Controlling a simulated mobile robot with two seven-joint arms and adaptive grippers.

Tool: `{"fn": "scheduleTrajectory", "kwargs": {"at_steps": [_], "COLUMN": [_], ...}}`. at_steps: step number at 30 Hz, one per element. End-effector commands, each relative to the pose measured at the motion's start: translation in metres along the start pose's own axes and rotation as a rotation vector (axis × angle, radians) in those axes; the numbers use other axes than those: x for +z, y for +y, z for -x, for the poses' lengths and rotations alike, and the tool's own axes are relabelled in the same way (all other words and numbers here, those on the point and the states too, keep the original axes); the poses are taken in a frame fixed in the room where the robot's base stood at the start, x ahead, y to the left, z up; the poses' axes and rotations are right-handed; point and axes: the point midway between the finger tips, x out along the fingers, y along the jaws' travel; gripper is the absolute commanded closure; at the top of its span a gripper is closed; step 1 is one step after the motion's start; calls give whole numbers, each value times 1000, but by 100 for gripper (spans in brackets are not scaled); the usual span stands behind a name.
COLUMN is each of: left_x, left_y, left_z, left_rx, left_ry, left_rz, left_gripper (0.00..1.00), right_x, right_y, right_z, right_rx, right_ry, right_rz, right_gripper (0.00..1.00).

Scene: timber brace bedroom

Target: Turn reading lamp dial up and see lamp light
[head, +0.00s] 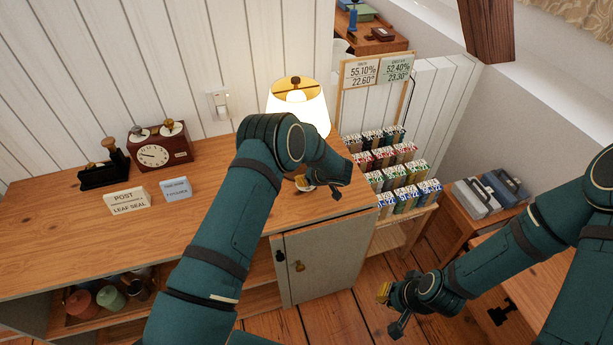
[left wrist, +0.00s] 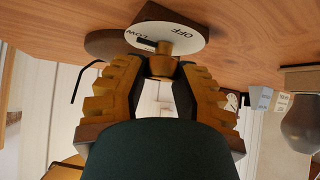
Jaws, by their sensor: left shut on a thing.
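The reading lamp (head: 298,104) stands at the back of the wooden cabinet top, and its shade glows with warm light. Its dial (left wrist: 178,38) is a round white plate marked OFF and LOW with a brass knob (left wrist: 163,65) in the middle. My left gripper (left wrist: 161,72) is shut on the brass knob, one finger on each side. In the head view the dial (head: 304,185) is partly hidden by my left gripper (head: 318,181), and my left arm covers the lamp's base. My right gripper (head: 391,308) hangs open and empty above the floor at lower right.
A clock box (head: 160,150), a dark stamp-like object (head: 103,172) and two small signs (head: 128,202) stand on the cabinet top at left. A wall switch (head: 219,103) is behind. A rack of coloured boxes (head: 391,165) stands right of the cabinet.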

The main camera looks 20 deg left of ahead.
Motion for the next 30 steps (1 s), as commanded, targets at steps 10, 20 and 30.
{"fn": "scheduleTrajectory", "kwargs": {"at_steps": [10, 20, 30], "left_x": [1, 0, 0], "left_y": [-1, 0, 0], "left_z": [-1, 11, 78], "left_rx": [-2, 1, 1], "left_ry": [-1, -1, -1], "left_rz": [-2, -1, -2], "left_gripper": [39, 39, 39], "right_x": [0, 0, 0], "right_y": [0, 0, 0], "right_z": [0, 0, 0], "right_rx": [0, 0, 0], "right_ry": [0, 0, 0], "right_rz": [0, 0, 0], "right_gripper": [100, 100, 100]}}
